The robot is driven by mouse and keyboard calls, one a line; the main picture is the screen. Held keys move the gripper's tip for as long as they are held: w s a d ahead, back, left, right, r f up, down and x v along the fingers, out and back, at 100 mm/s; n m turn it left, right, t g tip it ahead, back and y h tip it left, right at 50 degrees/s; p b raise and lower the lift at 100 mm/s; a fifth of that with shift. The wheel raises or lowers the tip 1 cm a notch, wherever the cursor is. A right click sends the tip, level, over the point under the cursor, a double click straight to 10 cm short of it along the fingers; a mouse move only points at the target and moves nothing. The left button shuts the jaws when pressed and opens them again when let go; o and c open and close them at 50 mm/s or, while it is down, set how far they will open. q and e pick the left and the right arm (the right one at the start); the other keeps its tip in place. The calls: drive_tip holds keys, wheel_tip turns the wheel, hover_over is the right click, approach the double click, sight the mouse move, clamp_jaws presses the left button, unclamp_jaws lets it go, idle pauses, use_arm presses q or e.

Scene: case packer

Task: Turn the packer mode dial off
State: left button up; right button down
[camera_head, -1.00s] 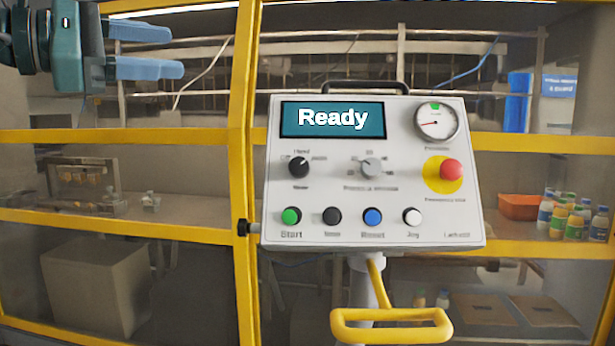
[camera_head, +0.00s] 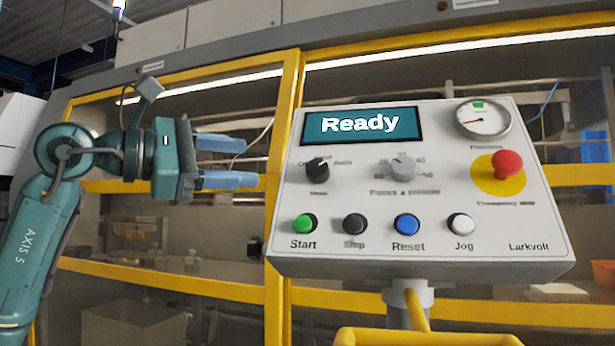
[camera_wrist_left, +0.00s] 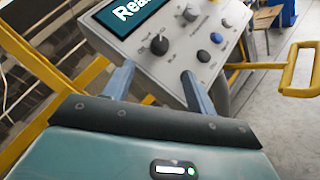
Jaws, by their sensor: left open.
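The packer mode dial (camera_head: 317,170) is a black knob at the left of the white control panel (camera_head: 290,235), under a screen (camera_head: 361,125) reading "Ready". Its small labels are partly blurred; "Auto" shows to its right. My left gripper (camera_head: 255,164) is open and empty, its two blue fingers pointing right, just left of the panel and apart from the dial. In the left wrist view the dial (camera_wrist_left: 159,45) lies ahead, between and beyond the fingertips (camera_wrist_left: 157,78). My right gripper is not in view.
A grey dial (camera_head: 403,168) sits right of the mode dial. Green, black, blue and white buttons line the row below. A red emergency stop (camera_head: 507,162) and a gauge (camera_head: 483,118) are at the right. A yellow frame (camera_head: 285,150) stands behind; a yellow handle (camera_head: 420,337) is below.

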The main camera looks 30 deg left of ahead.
sight(314, 168)
use_arm(q)
drive_tip(key=x, duration=1.1)
drive_tip(key=shift+w+d+p, duration=0.1)
drive_tip(key=shift+w+p, duration=0.1)
drive_tip(key=shift+p, duration=0.15)
drive_tip(key=shift+c, duration=0.3)
drive_tip(key=shift+f, duration=0.1)
drive_tip(key=c, duration=0.9)
drive_tip(key=shift+c, duration=0.2)
